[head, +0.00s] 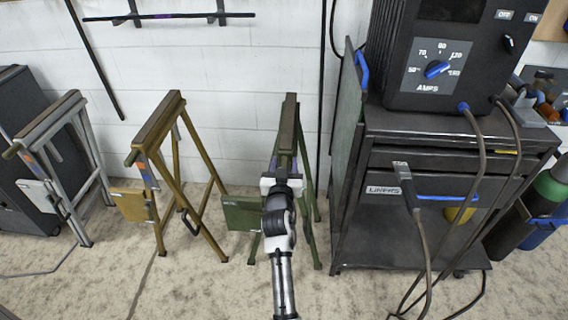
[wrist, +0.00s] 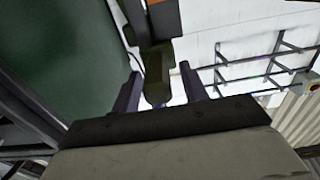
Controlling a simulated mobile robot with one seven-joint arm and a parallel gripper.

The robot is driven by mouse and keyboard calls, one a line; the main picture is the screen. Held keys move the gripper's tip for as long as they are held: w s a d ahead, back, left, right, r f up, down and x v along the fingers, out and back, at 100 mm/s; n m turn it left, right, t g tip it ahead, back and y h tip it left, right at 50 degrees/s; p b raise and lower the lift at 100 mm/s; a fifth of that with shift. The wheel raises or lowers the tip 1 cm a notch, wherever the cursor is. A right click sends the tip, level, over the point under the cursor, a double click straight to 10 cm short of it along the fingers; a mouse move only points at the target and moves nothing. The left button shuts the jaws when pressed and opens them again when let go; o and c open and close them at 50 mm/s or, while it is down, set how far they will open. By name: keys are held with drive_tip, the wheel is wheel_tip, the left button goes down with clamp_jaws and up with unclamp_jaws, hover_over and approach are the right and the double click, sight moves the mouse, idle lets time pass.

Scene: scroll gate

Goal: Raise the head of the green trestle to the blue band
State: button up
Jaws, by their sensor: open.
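The green trestle (head: 289,112) stands against the wall in the middle of the head view, its dark-topped head running away from me. My gripper (head: 283,162) is at the near end of that head and hides part of it. In the wrist view my gripper (wrist: 163,88) is open, one finger on each side of a dark green rounded part of the trestle (wrist: 154,75). An orange patch (wrist: 166,18) shows beyond it. I cannot tell whether the fingers touch the part. The blue band is not clearly visible.
A tan trestle (head: 157,130) and a grey trestle (head: 50,125) stand to the left. A dark cart (head: 430,225) carrying a welder (head: 430,60) stands close on the right, with hanging cables (head: 425,240). The floor in front is mostly clear.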

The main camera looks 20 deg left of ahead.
clamp_jaws()
drive_tip(key=shift+r, duration=0.1)
wheel_tip(320, 180, up, 6)
drive_tip(key=shift+f+p, duration=0.2)
drive_tip(key=shift+p, duration=1)
drive_tip(key=shift+c, duration=0.5)
unclamp_jaws()
drive_tip(key=shift+o, duration=0.5)
drive_tip(key=shift+f, duration=0.3)
